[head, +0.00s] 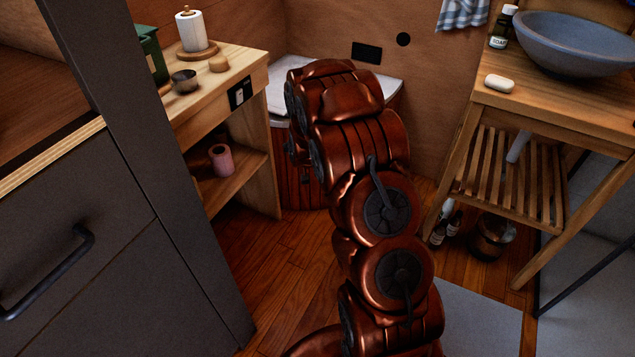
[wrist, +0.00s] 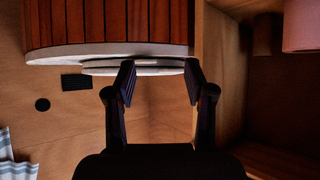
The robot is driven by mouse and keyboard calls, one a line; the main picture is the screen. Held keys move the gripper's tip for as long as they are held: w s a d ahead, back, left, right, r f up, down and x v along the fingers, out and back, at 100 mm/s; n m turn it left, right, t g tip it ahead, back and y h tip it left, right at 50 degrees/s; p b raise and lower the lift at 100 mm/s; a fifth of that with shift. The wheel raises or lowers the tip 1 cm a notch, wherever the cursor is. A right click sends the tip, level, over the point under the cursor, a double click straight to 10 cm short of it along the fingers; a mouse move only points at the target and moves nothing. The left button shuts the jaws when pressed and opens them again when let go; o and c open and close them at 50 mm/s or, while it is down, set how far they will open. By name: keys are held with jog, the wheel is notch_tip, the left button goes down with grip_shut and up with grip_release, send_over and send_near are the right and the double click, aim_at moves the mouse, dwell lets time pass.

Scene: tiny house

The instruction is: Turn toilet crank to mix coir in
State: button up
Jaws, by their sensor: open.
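The toilet stands in the corner, mostly behind my arm in the head view. Its reddish wood-slatted body (head: 302,185) and white top (head: 282,97) show beside the arm. In the wrist view, which looks upside down, the slatted body (wrist: 110,22) fills the top, with the white rim (wrist: 60,57) below it. My gripper (wrist: 160,70) is open and empty, its two dark fingertips apart in front of the toilet's white rim. The gripper is hidden behind the arm in the head view. I cannot make out the crank in either view.
A wooden shelf unit (head: 263,80) stands left of the toilet, with a paper roll holder (head: 191,30) on top and a pink roll (head: 222,160) below. A wooden washstand (head: 545,112) with a grey basin (head: 575,45) stands right.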

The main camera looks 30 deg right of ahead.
jog(key=d+f+m+t+h+b, duration=0.1)
jog(key=d+f+t+b, duration=0.2)
jog(key=f, duration=0.6)
jog(key=w+d+f+t+h+b, duration=0.1)
jog(key=d+f+h+b, duration=0.15)
jog(key=f+b, duration=0.4)
jog(key=d+f+m+t+b, duration=0.1)
jog(key=d+f+t+b, duration=0.2)
jog(key=f, duration=0.8)
jog(key=shift+g, duration=0.5)
jog(key=shift+d+b+x, duration=0.2)
jog(key=shift+b+x, duration=0.4)
jog(key=shift+x, duration=1.15)
jog(key=shift+d+b+x, duration=0.25)
jog(key=shift+b+x, duration=0.3)
jog(key=shift+x, duration=1.25)
jog(key=shift+w+d+r, duration=0.2)
jog(key=shift+w+d, duration=0.1)
jog(key=shift+w, duration=0.15)
jog(key=shift+c, duration=0.3)
grip_shut()
